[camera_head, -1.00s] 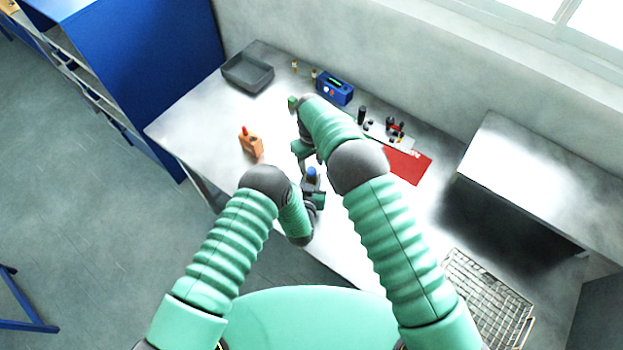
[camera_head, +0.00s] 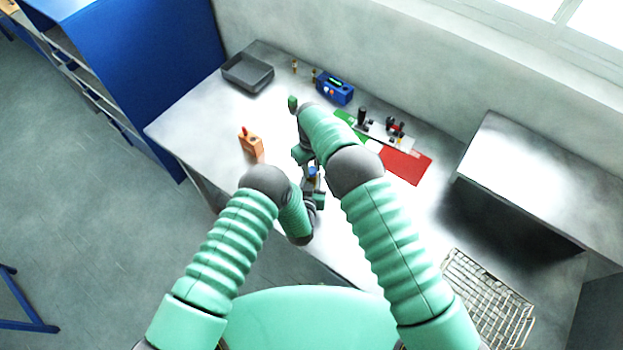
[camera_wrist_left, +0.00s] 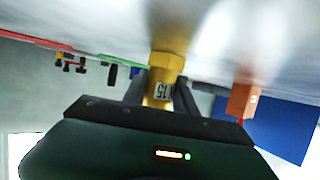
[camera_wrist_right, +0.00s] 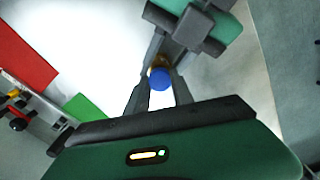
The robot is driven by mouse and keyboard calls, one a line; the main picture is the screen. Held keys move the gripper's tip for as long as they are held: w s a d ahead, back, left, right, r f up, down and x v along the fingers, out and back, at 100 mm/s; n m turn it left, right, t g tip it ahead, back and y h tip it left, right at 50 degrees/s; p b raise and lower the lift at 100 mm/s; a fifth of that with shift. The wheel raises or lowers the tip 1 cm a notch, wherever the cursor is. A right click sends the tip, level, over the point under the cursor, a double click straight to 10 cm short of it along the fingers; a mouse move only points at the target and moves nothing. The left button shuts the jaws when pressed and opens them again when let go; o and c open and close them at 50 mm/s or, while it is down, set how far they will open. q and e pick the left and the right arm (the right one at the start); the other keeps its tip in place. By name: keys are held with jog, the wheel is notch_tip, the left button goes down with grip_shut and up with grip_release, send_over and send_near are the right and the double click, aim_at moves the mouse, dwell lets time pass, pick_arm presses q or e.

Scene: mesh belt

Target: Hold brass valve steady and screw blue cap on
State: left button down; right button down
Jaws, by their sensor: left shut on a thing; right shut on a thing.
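The brass valve (camera_wrist_left: 163,78), a hex-bodied part marked 15, stands between the fingers of my left gripper (camera_wrist_left: 160,92), which is shut on it. The blue cap (camera_wrist_right: 160,79) is between the fingers of my right gripper (camera_wrist_right: 161,72), which is shut on it. A bit of brass shows right behind the cap in the right wrist view. In the head view the blue cap (camera_head: 312,171) sits above my left gripper (camera_head: 315,186). The right arm partly hides the join, and I cannot tell how far the cap is threaded.
An orange block with a red tip (camera_head: 251,145) and a green cylinder (camera_head: 292,103) stand on the table. A grey tray (camera_head: 247,83), a blue device (camera_head: 334,92), and red (camera_head: 405,166) and green mats are farther back. A wire basket (camera_head: 485,300) is at right.

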jog(key=c, duration=1)
grip_release()
jog(key=shift+c, duration=0.2)
jog(key=shift+r, duration=0.1)
pick_arm(q)
jog(key=c, duration=0.9)
grip_release()
pick_arm(e)
notch_tip(320, 180, up, 12)
jog(key=shift+w+f, duration=0.15)
jog(key=shift+f, duration=0.05)
pick_arm(q)
jog(key=shift+s, duration=0.1)
